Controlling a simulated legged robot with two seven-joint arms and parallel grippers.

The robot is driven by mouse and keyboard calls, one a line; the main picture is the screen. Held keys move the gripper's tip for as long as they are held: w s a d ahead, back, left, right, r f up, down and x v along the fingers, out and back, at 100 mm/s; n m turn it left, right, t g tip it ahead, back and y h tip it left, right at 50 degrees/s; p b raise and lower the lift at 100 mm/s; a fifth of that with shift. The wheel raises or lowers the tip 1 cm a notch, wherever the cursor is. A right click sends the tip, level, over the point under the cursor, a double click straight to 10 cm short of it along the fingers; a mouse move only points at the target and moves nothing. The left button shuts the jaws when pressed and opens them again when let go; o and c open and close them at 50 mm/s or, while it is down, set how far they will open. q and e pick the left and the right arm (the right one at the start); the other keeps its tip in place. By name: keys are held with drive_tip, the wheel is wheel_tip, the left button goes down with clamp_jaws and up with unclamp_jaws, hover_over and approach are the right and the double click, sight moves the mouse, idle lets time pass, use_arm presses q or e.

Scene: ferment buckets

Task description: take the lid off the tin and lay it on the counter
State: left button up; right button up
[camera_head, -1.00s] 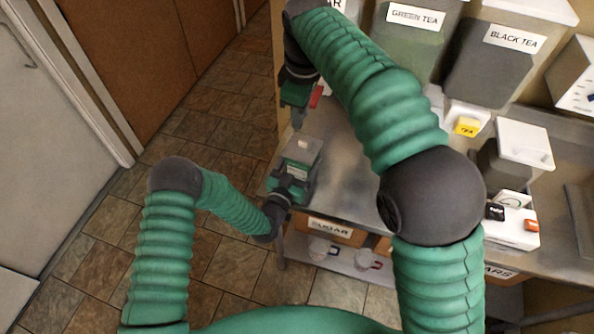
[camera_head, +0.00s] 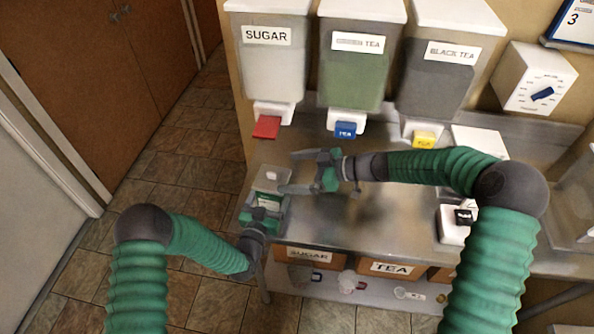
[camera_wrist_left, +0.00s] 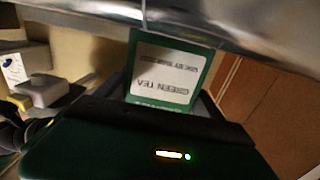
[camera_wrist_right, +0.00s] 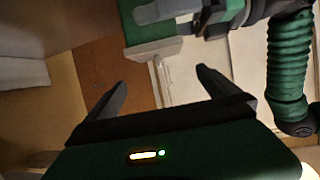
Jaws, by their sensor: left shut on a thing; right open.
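The tin (camera_head: 268,200) is a green box with a pale label and a grey lid (camera_head: 265,180) on top, at the counter's left edge. My left gripper (camera_head: 262,213) is shut on it from the front left. The left wrist view shows its label reading GREEN TEA, upside down (camera_wrist_left: 168,75). My right gripper (camera_head: 291,171) is open and empty, just right of the tin, fingers pointing left at lid height. In the right wrist view the tin (camera_wrist_right: 150,22) and its pale lid (camera_wrist_right: 153,50) appear inverted beyond the open fingers (camera_wrist_right: 163,92), with a gap between. The lid is on the tin.
The steel counter (camera_head: 345,240) is clear below and right of my right gripper. Sugar (camera_head: 270,65), green tea (camera_head: 360,75) and black tea (camera_head: 440,80) dispensers hang behind. A white device (camera_head: 453,228) stands further right. Labelled bins and small items are on the shelf below.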

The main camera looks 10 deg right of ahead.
sight(259, 177)
use_arm(q)
drive_tip(key=shift+a, duration=0.1)
use_arm(e)
drive_tip(key=x, duration=1.1)
drive_tip(key=shift+a+f, duration=0.1)
drive_tip(key=shift+a, duration=0.05)
drive_tip(key=c, duration=1.4)
use_arm(q)
drive_tip(key=shift+f, duration=0.1)
use_arm(e)
drive_tip(key=shift+s, duration=0.1)
drive_tip(key=shift+c, duration=0.3)
drive_tip(key=shift+r, duration=0.2)
use_arm(q)
drive_tip(key=shift+w, duration=0.1)
use_arm(e)
drive_tip(key=shift+s+r, duration=0.1)
drive_tip(key=shift+r, duration=0.85)
drive_tip(key=shift+r, duration=0.1)
